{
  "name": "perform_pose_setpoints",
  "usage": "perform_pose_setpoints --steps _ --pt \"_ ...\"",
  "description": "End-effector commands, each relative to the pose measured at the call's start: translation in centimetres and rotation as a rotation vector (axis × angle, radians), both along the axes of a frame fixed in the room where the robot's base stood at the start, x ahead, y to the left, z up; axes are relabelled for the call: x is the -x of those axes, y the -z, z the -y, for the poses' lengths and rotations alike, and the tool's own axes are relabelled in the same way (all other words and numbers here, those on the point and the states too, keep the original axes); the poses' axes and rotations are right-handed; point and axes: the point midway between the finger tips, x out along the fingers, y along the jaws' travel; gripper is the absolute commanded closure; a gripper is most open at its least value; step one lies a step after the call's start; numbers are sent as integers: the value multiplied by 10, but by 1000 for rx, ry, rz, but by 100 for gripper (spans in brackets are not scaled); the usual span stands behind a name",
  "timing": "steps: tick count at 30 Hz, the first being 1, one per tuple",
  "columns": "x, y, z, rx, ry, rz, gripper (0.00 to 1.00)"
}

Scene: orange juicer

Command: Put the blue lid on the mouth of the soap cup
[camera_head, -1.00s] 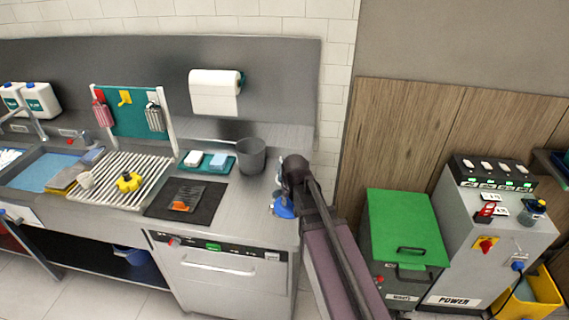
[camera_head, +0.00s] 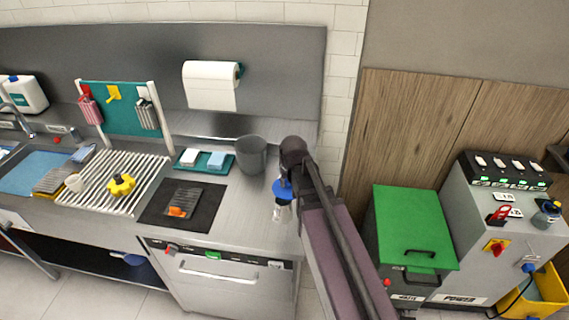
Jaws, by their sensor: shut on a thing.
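My gripper (camera_head: 278,213) hangs at the end of my arm, low over the right end of the steel counter, and is small in this view. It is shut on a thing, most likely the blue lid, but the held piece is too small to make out. A blue patch (camera_head: 282,189) shows just above the fingers; I cannot tell whether it is lid or wrist. A grey open-topped cup (camera_head: 251,155) stands upright at the back of the counter, left of my gripper and apart from it. A small white cup (camera_head: 75,183) sits on the left of the ribbed drainer. Which is the soap cup is unclear.
A teal tray (camera_head: 226,167) with two blocks and a black mat (camera_head: 152,213) lie left of my gripper. A yellow knob-like piece (camera_head: 122,185) is on the drainer (camera_head: 110,205). A green-lidded bin (camera_head: 413,225) stands right of my arm. Counter between mat and gripper is clear.

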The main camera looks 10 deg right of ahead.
Motion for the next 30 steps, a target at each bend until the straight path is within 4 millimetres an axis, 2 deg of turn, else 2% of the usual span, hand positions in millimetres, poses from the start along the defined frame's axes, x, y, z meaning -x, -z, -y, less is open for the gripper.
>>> perform_pose_setpoints --steps 18,23,30 --pt "-4 0 -8 1 -13 0 100" --pt "-21 2 -6 0 -15 0 100" --pt "-63 7 4 0 -15 0 100"
